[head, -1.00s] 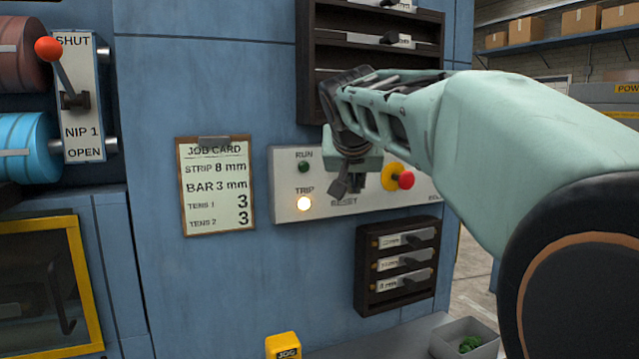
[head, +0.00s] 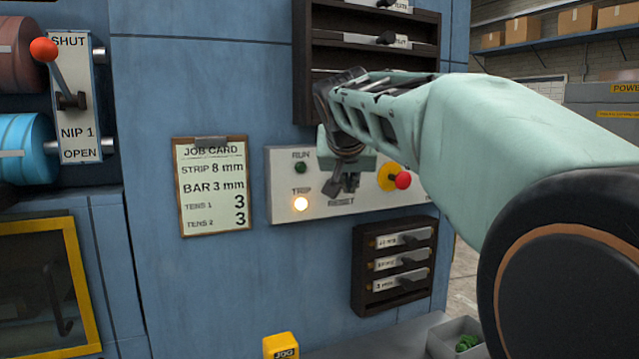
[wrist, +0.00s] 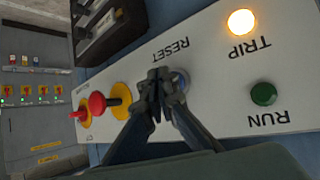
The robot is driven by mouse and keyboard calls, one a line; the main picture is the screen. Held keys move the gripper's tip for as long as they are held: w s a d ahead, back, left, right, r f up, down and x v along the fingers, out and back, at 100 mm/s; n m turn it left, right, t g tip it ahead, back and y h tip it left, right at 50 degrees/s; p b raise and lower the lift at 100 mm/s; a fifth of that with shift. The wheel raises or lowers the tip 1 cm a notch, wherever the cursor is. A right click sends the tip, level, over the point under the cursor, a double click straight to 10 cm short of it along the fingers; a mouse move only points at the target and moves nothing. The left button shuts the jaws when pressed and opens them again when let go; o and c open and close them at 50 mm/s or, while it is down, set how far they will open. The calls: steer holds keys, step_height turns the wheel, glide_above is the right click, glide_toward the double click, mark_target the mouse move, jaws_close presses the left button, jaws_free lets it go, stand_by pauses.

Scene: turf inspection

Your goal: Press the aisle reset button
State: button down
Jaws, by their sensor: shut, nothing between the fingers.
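The white control panel (head: 375,200) is on the blue machine front, with the word RESET on it. In the wrist view, a blue button (wrist: 181,78) beside the RESET label shows partly behind my fingertips. My gripper (wrist: 160,78) is shut and empty, its tips just in front of or at that button; whether they touch it I cannot tell. In the head view, my gripper (head: 342,186) hangs before the panel just above the RESET label and hides the button. The TRIP lamp (head: 300,204) glows warm white; the RUN lamp (head: 300,168) is dark green.
A red knob on a yellow base (head: 402,180) is close to the right of my gripper. A dark rack (head: 298,70) is above the panel and a smaller rack (head: 362,270) below. A job card (head: 213,187) hangs left. A yellow JOG box (head: 281,346) is below.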

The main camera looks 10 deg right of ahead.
steer(key=shift+w+a, duration=0.2)
steer(key=shift+w, duration=0.35)
stand_by(0.5)
steer(key=shift+s, duration=0.1)
steer(key=shift+s+d+b, duration=0.3)
steer(key=shift+s+b, duration=0.05)
steer(key=shift+s, duration=0.45)
steer(key=shift+f, duration=0.1)
steer(key=s, duration=0.1)
steer(key=s+d+b, duration=0.1)
steer(key=s, duration=0.1)
steer(key=s+b, duration=0.1)
steer(key=shift+s+d, duration=0.3)
steer(key=shift+s, duration=0.1)
stand_by(0.3)
